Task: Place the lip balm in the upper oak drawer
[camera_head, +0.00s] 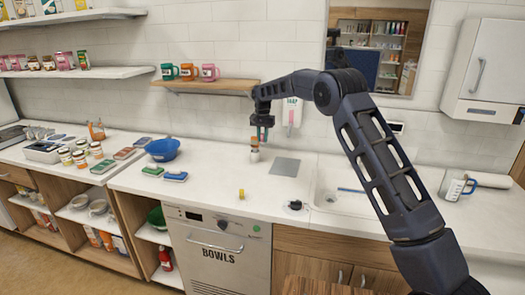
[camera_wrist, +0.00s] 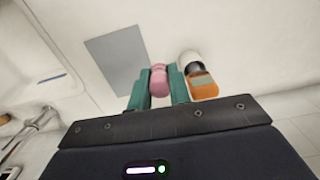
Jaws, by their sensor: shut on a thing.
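My gripper (camera_wrist: 159,82) is shut on a small pink rounded thing, held between its green fingertips in the wrist view. It may be the lip balm, but no label shows. In the head view my gripper (camera_head: 264,138) is above the back of the white counter, left of a grey square plate. The held thing is too small to make out there. A wood-coloured drawer front (camera_head: 14,174) shows at the far left under the counter. I cannot tell whether it is the upper oak drawer.
A container with an orange-brown top (camera_head: 254,142) stands beside my gripper; it also shows close to the fingers in the wrist view (camera_wrist: 203,86). A small yellow thing (camera_head: 241,194) is near the counter's front. A blue bowl (camera_head: 162,149) stands left; the sink (camera_head: 345,199) is right.

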